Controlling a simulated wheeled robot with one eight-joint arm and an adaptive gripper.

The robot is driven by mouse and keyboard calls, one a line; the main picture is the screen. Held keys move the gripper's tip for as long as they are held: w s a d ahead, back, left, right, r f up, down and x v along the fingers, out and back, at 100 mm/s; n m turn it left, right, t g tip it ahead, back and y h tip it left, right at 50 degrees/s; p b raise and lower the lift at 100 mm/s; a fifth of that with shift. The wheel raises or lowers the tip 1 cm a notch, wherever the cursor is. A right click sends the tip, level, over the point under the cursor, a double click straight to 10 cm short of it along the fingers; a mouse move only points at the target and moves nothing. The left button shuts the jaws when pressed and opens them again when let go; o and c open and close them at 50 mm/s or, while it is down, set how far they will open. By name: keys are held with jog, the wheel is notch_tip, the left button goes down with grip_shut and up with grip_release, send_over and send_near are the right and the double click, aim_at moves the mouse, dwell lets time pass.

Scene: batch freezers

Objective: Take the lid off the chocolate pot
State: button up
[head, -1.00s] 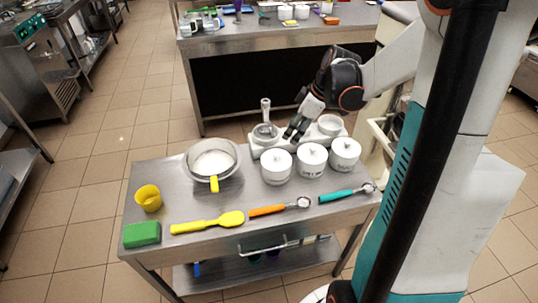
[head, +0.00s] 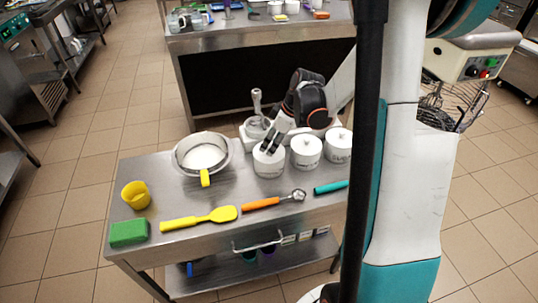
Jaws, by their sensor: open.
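Three white lidded pots stand in a row on the steel table: the left pot (head: 268,164), the middle pot (head: 306,153) and the right pot (head: 339,145). Their dark labels are too small to read surely, so I cannot tell by name which is the chocolate pot. My gripper (head: 270,146) is open and points down at the lid of the left pot, its fingers partly hiding the lid's top and knob. I cannot tell whether the fingers touch the lid. All three lids appear seated.
Behind the pots stands a pale scale-like unit (head: 247,131) with a metal tool. To the left are a steel bowl (head: 228,150), a yellow cup (head: 136,195) and a green sponge (head: 128,232). A yellow spatula (head: 199,219), an orange scoop (head: 262,203) and a teal tool (head: 331,187) lie in front.

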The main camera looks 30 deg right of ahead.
jog(key=shift+w+a+f, duration=0.15)
jog(key=shift+f, duration=0.4)
jog(key=c, duration=0.8)
jog(key=shift+r, duration=0.15)
jog(key=shift+c, duration=0.2)
